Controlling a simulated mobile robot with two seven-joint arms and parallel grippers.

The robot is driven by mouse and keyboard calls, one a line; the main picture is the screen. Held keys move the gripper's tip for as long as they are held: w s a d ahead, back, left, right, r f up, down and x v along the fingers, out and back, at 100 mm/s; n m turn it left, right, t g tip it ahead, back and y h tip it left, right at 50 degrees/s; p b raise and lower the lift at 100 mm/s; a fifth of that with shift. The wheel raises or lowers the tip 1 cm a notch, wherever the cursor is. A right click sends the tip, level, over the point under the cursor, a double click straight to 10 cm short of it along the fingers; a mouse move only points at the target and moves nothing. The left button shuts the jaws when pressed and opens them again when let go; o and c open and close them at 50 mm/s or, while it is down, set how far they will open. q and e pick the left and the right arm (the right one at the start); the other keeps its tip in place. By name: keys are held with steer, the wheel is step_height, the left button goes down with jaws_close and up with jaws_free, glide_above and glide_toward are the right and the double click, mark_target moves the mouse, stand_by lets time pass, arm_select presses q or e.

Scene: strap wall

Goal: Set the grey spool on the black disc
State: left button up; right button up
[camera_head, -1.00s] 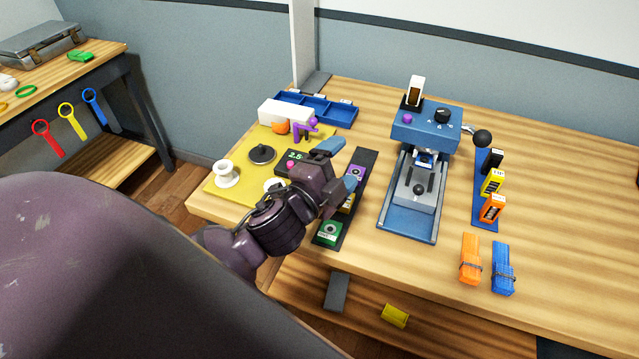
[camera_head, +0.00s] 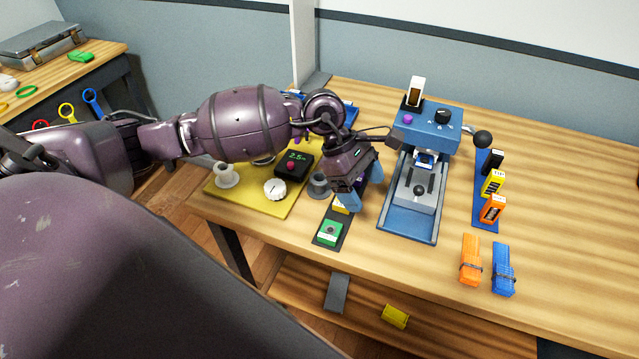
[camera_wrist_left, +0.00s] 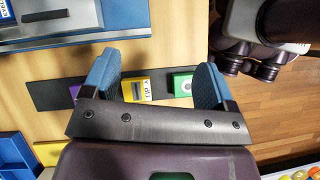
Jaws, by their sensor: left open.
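The grey spool (camera_head: 319,185) stands upright on the table, beside the right edge of the yellow mat. The black disc (camera_head: 264,161) is on the mat, mostly hidden behind my left arm; only its near edge shows. My left gripper (camera_head: 361,192) is open and empty, pointing down just right of the spool, over the dark strip. In the left wrist view its blue fingers (camera_wrist_left: 155,72) are apart above the strip, with a yellow box (camera_wrist_left: 150,86) and a green box (camera_wrist_left: 182,83) below. The spool is not seen there.
A white spool (camera_head: 227,175), a white knob (camera_head: 274,190) and a black display box (camera_head: 295,164) are on the yellow mat (camera_head: 247,201). A blue press (camera_head: 425,130) stands close right of the gripper. The table's front right is clear around the orange and blue bundles.

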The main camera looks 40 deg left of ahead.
mark_target(321, 183)
arm_select(q)
steer(key=w+a+r+m+y, duration=0.1)
steer(key=w+a+r+y, duration=0.15)
steer(key=a+y, duration=0.7)
steer(key=f+h, duration=0.1)
steer(key=f, duration=0.3)
steer(key=a+f, duration=0.1)
steer(key=f, duration=0.2)
steer(key=a+f+h, duration=0.1)
steer(key=f, duration=0.3)
steer(key=shift+w+a+f+h, duration=0.2)
steer(key=shift+w+f+h, duration=0.1)
steer(key=shift+f+h, duration=0.05)
steer(key=c, duration=1)
